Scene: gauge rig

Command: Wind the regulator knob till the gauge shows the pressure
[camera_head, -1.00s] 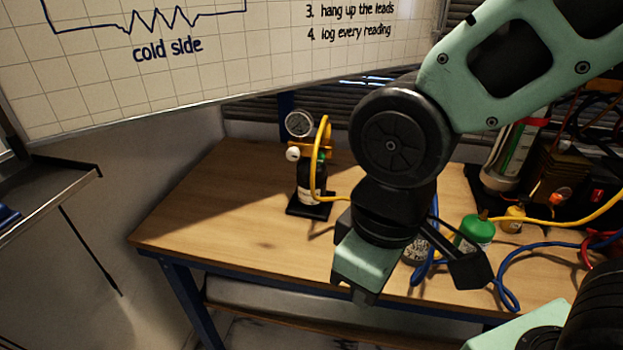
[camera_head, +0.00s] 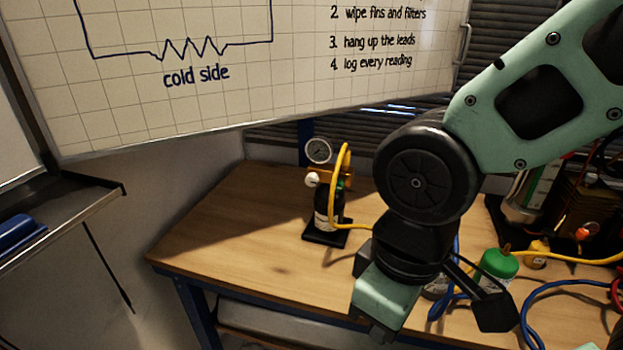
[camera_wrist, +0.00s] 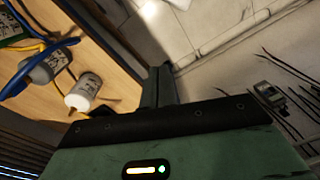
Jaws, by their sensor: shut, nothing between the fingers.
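The pressure gauge (camera_head: 318,150), round with a pale face, stands at the back of the wooden bench in the head view; its reading is too small to tell. A small white round knob (camera_head: 312,180) sits just below it, at the left of the brass regulator (camera_head: 330,173). A dark bottle (camera_head: 328,215) stands under them on a black base. My gripper (camera_head: 376,332) hangs in front of the bench, to the right of and nearer than the regulator, clear of it. In the wrist view my gripper (camera_wrist: 160,82) is shut and empty.
A yellow hose (camera_head: 342,170) loops beside the regulator. A green-topped can (camera_head: 498,265), a blue hose (camera_head: 545,290) and other gear crowd the bench's right. The bench's left (camera_head: 225,220) is clear. A whiteboard (camera_head: 130,110) hangs over the left; a grey shelf (camera_head: 75,200) stands far left.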

